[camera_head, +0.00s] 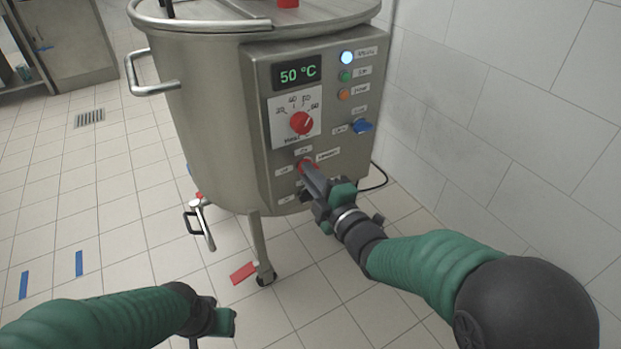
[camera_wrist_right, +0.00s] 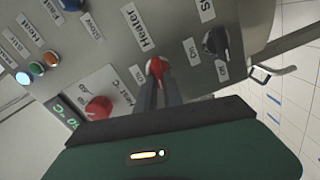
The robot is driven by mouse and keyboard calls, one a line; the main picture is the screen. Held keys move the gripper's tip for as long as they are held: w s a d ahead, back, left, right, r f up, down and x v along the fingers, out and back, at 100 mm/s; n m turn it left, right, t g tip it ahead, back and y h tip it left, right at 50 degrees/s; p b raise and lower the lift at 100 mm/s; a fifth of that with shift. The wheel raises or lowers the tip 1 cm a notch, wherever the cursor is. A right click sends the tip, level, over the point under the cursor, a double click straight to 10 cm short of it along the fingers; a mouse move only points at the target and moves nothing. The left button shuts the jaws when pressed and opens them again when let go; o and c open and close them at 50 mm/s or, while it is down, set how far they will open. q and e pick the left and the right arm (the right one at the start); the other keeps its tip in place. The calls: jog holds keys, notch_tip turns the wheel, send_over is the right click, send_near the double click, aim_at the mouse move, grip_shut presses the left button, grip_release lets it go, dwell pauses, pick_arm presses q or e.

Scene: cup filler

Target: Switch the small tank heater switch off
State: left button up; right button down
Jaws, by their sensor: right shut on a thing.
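The small tank is a steel vessel (camera_head: 215,120) with a control panel on its front. The red heater switch (camera_head: 306,163) sits low on the panel, below the red dial. In the right wrist view the red switch (camera_wrist_right: 157,66) is beside a label reading Heater (camera_wrist_right: 138,27). My right gripper (camera_head: 308,171) is shut on the red switch. In the right wrist view its fingers (camera_wrist_right: 158,82) cover part of the switch, so its exact setting is hard to tell. My left gripper (camera_head: 226,322) is low at the front, away from the tank; its jaws are not clear.
The panel has a 50 °C display (camera_head: 297,73), a red dial (camera_head: 301,123), a blue switch (camera_head: 361,126) and several indicator lamps. A black switch (camera_wrist_right: 214,42) shows in the wrist view. A tap (camera_head: 202,222) hangs under the tank. A tiled wall (camera_head: 500,110) stands close on the right.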

pick_arm(q)
jog(key=shift+f+b, duration=0.45)
jog(key=shift+f, duration=0.15)
pick_arm(e)
jog(key=shift+s+a+f+n, duration=0.1)
jog(key=shift+f+n, duration=0.1)
jog(key=shift+n, duration=0.45)
jog(key=shift+s+a+f+n, duration=0.1)
jog(key=shift+f+n, duration=0.1)
jog(key=shift+n, duration=0.45)
jog(key=shift+f, duration=0.1)
jog(key=c, duration=1.5)
grip_release()
jog(key=shift+r, duration=0.2)
jog(key=shift+w+d, duration=0.1)
pick_arm(q)
jog(key=shift+s+f, duration=0.1)
